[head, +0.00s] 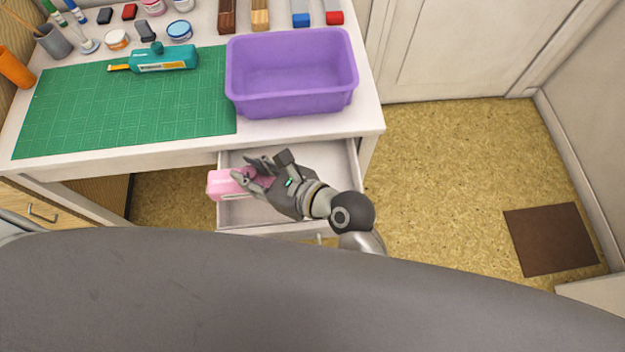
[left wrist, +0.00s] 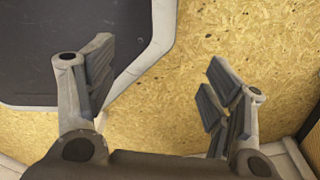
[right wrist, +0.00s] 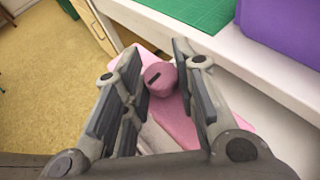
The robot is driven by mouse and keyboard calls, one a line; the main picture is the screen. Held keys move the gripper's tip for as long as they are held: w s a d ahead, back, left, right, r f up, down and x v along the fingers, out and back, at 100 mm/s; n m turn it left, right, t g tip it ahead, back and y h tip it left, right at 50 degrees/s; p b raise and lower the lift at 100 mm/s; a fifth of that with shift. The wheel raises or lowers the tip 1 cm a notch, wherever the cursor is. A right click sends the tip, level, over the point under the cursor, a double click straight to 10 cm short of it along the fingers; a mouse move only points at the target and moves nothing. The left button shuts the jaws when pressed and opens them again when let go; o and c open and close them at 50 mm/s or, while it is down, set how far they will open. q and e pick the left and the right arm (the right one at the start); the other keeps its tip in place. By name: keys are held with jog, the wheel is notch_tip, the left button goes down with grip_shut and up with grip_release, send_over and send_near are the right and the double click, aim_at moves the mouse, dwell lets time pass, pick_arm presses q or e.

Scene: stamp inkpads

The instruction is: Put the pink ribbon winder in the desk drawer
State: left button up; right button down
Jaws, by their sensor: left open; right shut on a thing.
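The pink ribbon winder (head: 228,184) is held in my right gripper (head: 256,174), over the left part of the open desk drawer (head: 341,165). Whether it touches the drawer's bottom or side wall I cannot tell. In the right wrist view the winder (right wrist: 184,128), with a round pink knob, lies between the two fingers of that gripper (right wrist: 155,60). The drawer is pulled out below the desk top, and the hand hides part of its inside. My left gripper (left wrist: 160,62) is open and empty above the floor, and out of the head view.
A purple bin (head: 290,107) stands on the desk just above the drawer. A green cutting mat (head: 120,115) holds a teal tool (head: 165,58) with a yellow tip. Pots, blocks and markers line the desk's back. The floor (head: 450,160) to the right is clear, with a brown mat (head: 550,240).

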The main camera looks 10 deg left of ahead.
pick_arm(q)
jog(key=shift+a+f+b, duration=0.2)
jog(key=shift+f+b, duration=0.85)
jog(key=shift+f, duration=0.05)
jog(key=shift+a+f+b, duration=0.2)
jog(key=shift+f+b, duration=0.85)
jog(key=shift+f, duration=0.05)
pick_arm(e)
jog(key=shift+w+d+f, duration=1.4)
jog(key=shift+w+f, duration=0.4)
jog(key=shift+f, duration=0.35)
jog(key=shift+w+d+f, duration=1.4)
jog(key=shift+w+f, duration=0.4)
jog(key=shift+f, duration=0.4)
jog(key=shift+w+d+f, duration=1.4)
jog(key=shift+w+f, duration=0.4)
jog(key=shift+f, duration=0.35)
jog(key=shift+f, duration=0.15)
jog(key=c, duration=1.4)
grip_release()
jog(key=shift+c, duration=0.2)
pick_arm(q)
jog(key=shift+a, duration=0.1)
